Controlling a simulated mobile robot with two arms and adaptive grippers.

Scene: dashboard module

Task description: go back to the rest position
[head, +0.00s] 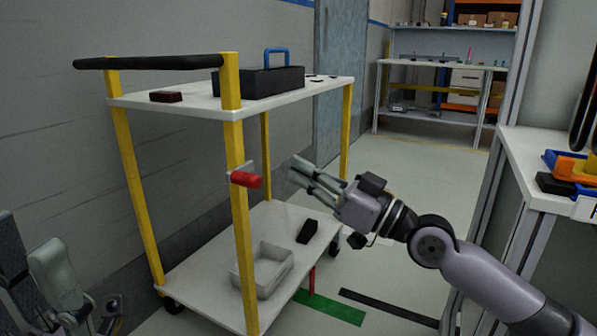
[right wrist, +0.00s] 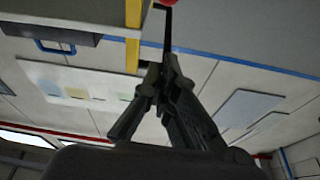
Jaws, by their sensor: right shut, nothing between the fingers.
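My right gripper (head: 298,170) reaches in from the right in the head view, beside the front post of the cart. Its fingers are shut with nothing between them. In the right wrist view its fingers (right wrist: 158,78) meet close to a yellow post and a thin dark bar. A red handle (head: 246,180) on a small plate sits at the cart post, just left of the fingertips and apart from them. Its red end also shows at the top of the right wrist view (right wrist: 168,2). My left gripper (head: 30,235) is partly in view at the lower left, with its two fingers apart and empty.
A workbench (head: 530,165) with coloured trays stands at right. Open floor lies between.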

